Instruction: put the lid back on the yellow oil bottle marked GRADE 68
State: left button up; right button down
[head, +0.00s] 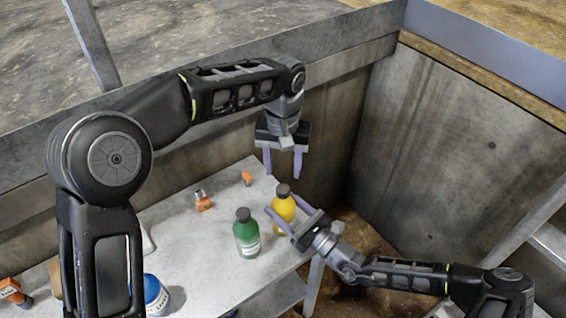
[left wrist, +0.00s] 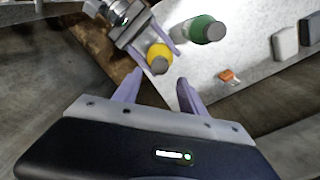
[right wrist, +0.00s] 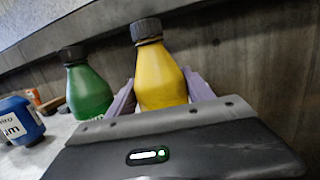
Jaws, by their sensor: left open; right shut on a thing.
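The yellow bottle (head: 283,208) stands at the table's right end, with a dark lid (head: 283,190) on its neck. In the right wrist view the bottle (right wrist: 160,80) looks upright and its lid (right wrist: 146,29) sits on top; I cannot tell how tightly. The GRADE 68 marking is not readable. My right gripper (head: 285,204) is shut on the bottle's body, one finger on each side. My left gripper (head: 282,175) is open and empty, fingers pointing down, just above the lid and apart from it. The left wrist view shows the lid (left wrist: 160,66) beyond the open fingers.
A green bottle (head: 247,238) with a dark lid stands just left of the yellow one. A blue container (head: 156,295) is at the front left. Small orange items (head: 203,202) lie behind on the table (head: 195,245). A concrete wall (head: 450,150) rises on the right.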

aim_at(283, 188)
pick_arm(q)
jog(key=shift+f, duration=3.55)
jog(key=shift+c, duration=0.4)
grip_shut()
jog(key=m, duration=0.5)
jog(key=shift+o, duration=1)
grip_release()
